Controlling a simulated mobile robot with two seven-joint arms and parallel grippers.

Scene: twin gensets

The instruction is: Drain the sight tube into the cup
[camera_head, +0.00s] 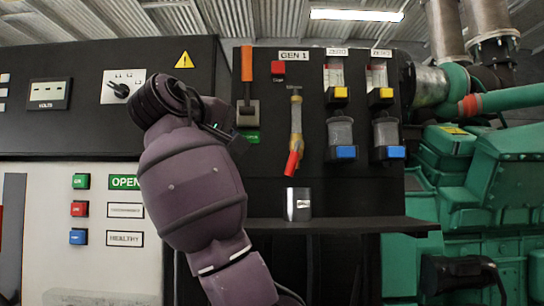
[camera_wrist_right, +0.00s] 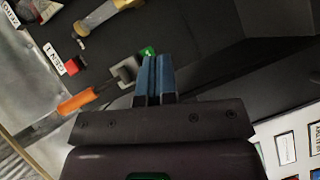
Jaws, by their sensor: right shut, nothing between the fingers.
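The sight tube (camera_head: 296,118) is a clear, yellowish tube upright on the black GEN 1 panel. A red lever (camera_head: 292,162) hangs at its lower end, slightly tilted. The tube also shows at the top of the right wrist view (camera_wrist_right: 97,17). The cup (camera_head: 298,204), shiny grey, stands on the shelf below the tube, apart from the lever. My right gripper (camera_wrist_right: 155,63) is shut and empty, its blue fingers in front of the panel near a green label (camera_wrist_right: 148,52). In the head view my arm mostly hides it. My left gripper is not in view.
An orange-handled lever (camera_head: 247,65) sits left of the tube, under it a green label. Two clear cylinders with yellow and blue valves (camera_head: 346,152) are right of the tube. The dark shelf (camera_head: 350,222) juts out below. Green machinery (camera_head: 490,190) stands at the right.

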